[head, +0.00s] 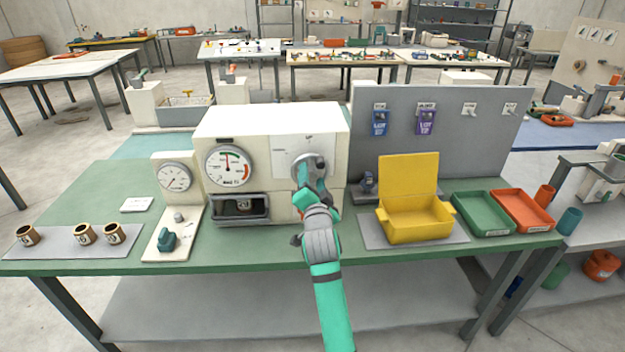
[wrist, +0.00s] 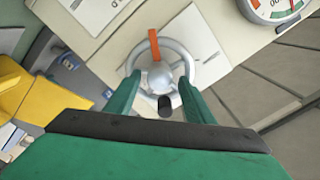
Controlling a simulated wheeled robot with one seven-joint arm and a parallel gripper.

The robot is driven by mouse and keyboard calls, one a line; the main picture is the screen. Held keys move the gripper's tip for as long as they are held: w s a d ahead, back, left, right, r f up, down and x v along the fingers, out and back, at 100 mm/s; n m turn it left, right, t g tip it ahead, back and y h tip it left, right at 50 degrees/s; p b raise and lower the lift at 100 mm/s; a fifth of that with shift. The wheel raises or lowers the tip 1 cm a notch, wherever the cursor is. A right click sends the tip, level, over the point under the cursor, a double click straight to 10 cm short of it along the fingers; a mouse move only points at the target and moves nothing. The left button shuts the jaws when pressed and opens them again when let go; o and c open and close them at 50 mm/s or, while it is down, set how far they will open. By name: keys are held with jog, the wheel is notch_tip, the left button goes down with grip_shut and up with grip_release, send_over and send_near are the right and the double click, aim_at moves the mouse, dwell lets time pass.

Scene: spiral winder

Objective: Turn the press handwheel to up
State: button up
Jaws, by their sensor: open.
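The press handwheel (wrist: 190,68) is a light grey ring with a round hub, an orange mark and a dark knob, on the front of the cream press (head: 270,122). In the head view the handwheel (head: 301,161) is partly hidden by my arm. My gripper (wrist: 158,82) is open at the wheel, with one green finger on each side of the hub. I cannot tell whether the fingers touch it. In the head view my gripper (head: 312,185) is in front of the wheel. The plate behind the wheel has small marks too small to read.
A gauge (head: 229,167) and a slot with a dark frame (head: 240,208) are left of the wheel. An open yellow box (head: 415,218) stands to the right, with a grey panel (head: 455,140) behind it. Green (head: 483,214) and orange (head: 522,211) trays lie further right.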

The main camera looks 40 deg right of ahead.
jog(key=c, duration=1)
jog(key=shift+c, duration=0.2)
